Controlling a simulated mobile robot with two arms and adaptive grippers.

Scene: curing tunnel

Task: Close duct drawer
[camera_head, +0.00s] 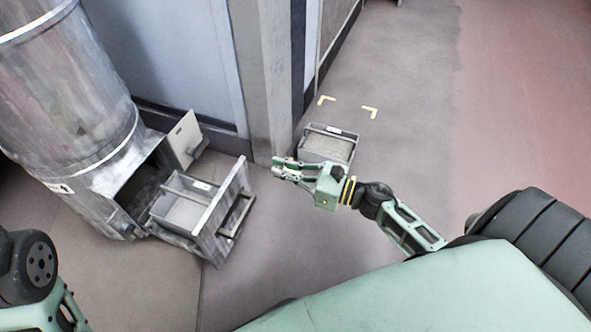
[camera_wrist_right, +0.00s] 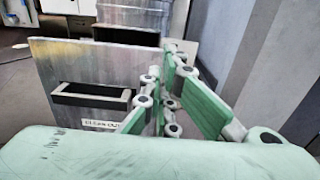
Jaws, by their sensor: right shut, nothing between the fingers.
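The duct drawer (camera_head: 187,212) is pulled out of the opening at the foot of the round metal duct (camera_head: 75,95). Its front panel (camera_head: 228,208) carries a bar handle (camera_head: 238,212) and faces right. In the right wrist view the drawer front (camera_wrist_right: 85,70) with its dark handle slot (camera_wrist_right: 90,96) and a label stands ahead, left of the fingers. My right gripper (camera_head: 278,168) is shut and empty, just right of the drawer front in the head view. My left gripper is out of view; only part of my left arm shows at lower left.
A small hinged door (camera_head: 183,139) stands open beside the duct opening. A grey bin (camera_head: 329,145) with grainy contents sits on the floor behind my right gripper, near yellow corner marks (camera_head: 370,111). A wall pillar (camera_head: 268,80) rises behind the drawer. Floor at right is clear.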

